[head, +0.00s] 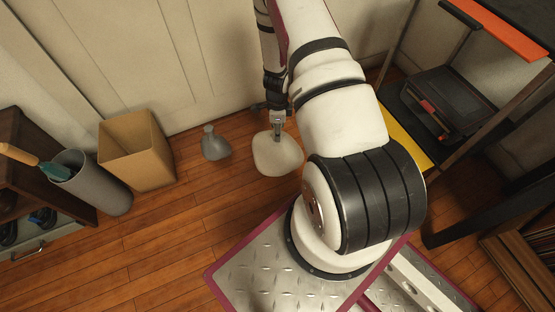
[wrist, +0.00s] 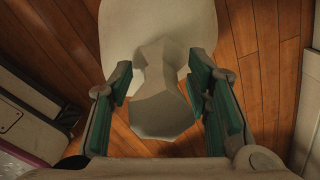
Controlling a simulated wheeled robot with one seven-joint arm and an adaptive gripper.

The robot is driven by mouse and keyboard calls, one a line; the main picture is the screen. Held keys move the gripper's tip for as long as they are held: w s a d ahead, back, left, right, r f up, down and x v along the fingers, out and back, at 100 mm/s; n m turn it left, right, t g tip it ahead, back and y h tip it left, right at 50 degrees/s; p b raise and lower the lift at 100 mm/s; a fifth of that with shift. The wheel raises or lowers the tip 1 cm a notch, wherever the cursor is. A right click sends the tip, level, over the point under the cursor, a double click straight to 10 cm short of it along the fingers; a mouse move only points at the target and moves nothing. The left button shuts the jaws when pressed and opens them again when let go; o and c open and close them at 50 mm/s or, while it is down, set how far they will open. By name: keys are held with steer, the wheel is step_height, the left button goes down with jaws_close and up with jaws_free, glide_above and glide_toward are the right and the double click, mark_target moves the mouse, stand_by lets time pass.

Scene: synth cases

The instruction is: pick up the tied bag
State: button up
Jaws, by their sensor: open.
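A pale cream tied bag (head: 277,157) sits on the wooden floor below my gripper (head: 277,130) in the head view. In the wrist view its wide body (wrist: 150,22) is at the top, and its faceted, knotted top (wrist: 160,105) lies between the two green-padded fingers of my gripper (wrist: 162,88). The fingers are open, one on each side of the knot. Whether either finger touches it is hard to tell. My gripper covers part of the bag's top in the head view.
A smaller grey bag-like object (head: 215,146) with a narrow neck stands left of the cream bag. Further left are an open cardboard box (head: 140,158) and a grey bin (head: 97,184). A wall (head: 150,50) is behind. Shelving with a dark machine (head: 445,103) stands right. Front-left floor is clear.

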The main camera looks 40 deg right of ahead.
steer(key=shift+f, duration=0.35)
steer(key=shift+r, duration=0.1)
jaws_close()
